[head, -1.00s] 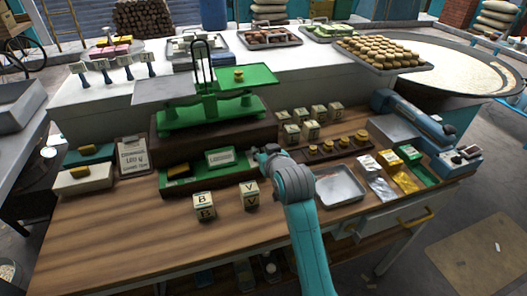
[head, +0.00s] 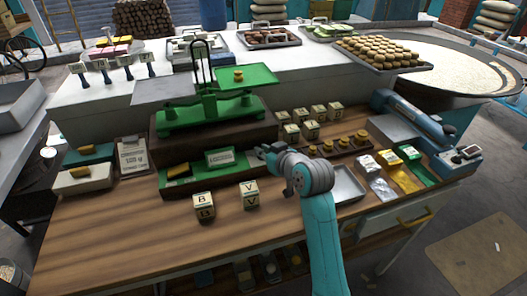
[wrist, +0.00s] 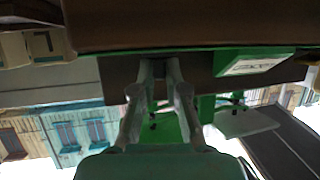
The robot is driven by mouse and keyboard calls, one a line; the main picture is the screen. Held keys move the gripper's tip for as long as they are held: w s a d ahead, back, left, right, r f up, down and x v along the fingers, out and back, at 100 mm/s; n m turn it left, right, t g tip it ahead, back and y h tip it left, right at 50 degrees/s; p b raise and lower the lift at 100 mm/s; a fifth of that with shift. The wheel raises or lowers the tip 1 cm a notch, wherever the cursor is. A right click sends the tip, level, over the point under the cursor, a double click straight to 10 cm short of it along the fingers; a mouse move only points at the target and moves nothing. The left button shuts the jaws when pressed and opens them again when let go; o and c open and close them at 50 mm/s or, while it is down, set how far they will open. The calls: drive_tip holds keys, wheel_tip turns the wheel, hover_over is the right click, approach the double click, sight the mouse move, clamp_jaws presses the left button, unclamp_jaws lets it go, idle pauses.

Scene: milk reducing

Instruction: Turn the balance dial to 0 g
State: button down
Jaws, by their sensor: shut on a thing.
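The green balance (head: 210,112) stands on a dark wooden base (head: 262,134) at the back left of the workbench. Its left pan (head: 165,90) is grey. Its right pan (head: 250,82) is green and carries a brass weight (head: 238,76). My gripper (head: 262,150) is at the base's front right corner, near the green tray with a white label card (head: 220,156). In the wrist view my gripper (wrist: 160,68) has its fingertips close together against the brown base, shut on a small dark piece. The dial's face and reading are hidden; I cannot read them.
Lettered blocks B (head: 204,206) and V (head: 250,194) stand in front. Brass weights (head: 342,144) and several lettered blocks stand right of the base. The front left bench is clear.

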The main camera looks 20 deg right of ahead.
drive_tip(key=shift+d+n+g+y, duration=0.1)
drive_tip(key=shift+n+g+y, duration=0.5)
drive_tip(key=shift+n+y, duration=1.1)
drive_tip(key=shift+y, duration=0.3)
drive_tip(key=c, duration=1.2)
unclamp_jaws()
wheel_tip(320, 180, up, 10)
